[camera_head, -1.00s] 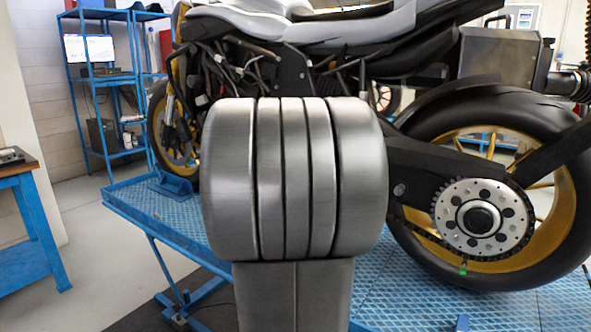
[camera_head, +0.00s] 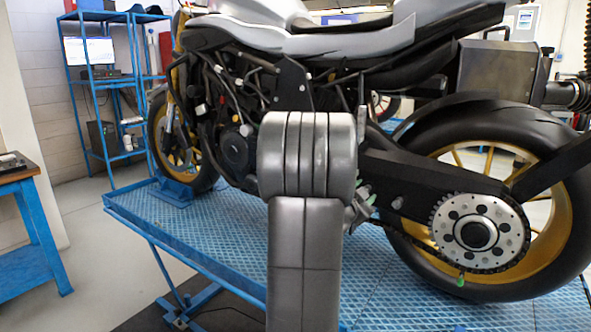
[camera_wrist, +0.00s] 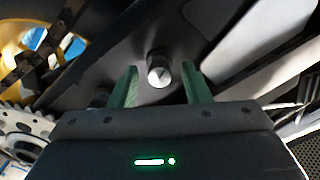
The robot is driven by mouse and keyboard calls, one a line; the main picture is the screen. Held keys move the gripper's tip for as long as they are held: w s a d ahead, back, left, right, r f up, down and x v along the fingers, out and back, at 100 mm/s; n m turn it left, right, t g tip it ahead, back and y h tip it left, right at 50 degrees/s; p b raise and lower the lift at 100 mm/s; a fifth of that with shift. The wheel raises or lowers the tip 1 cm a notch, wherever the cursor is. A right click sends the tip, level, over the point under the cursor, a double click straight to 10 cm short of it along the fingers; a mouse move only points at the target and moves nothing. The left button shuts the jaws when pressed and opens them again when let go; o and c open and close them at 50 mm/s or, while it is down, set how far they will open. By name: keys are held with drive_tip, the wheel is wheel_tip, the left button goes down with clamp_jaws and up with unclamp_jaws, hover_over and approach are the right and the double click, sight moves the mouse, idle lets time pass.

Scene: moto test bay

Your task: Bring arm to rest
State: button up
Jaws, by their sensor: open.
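My gripper (camera_wrist: 160,86) is open in the wrist view, with its two green fingers spread apart. Between the fingertips I see a round metal bolt head (camera_wrist: 158,72) on a dark part of the motorcycle. Nothing is held, and I cannot tell how far the fingers are from the bolt. In the head view my grey arm stands in the middle, folded in front of the motorcycle (camera_head: 415,170). It hides most of my gripper there. A small metallic and greenish piece shows right of the arm, beside the swingarm.
The motorcycle stands on a blue lift table (camera_head: 215,240). Its rear wheel (camera_head: 555,215) and sprocket (camera_head: 478,232) are at the right. A blue shelf (camera_head: 108,85) with a monitor is at the back left. A blue workbench (camera_head: 30,215) is at the left edge. Grey floor lies between.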

drive_tip(key=n+p, duration=1)
drive_tip(key=p, duration=0.2)
drive_tip(key=shift+r, duration=0.1)
drive_tip(key=shift+s+a, duration=0.3)
drive_tip(key=shift+s, duration=0.05)
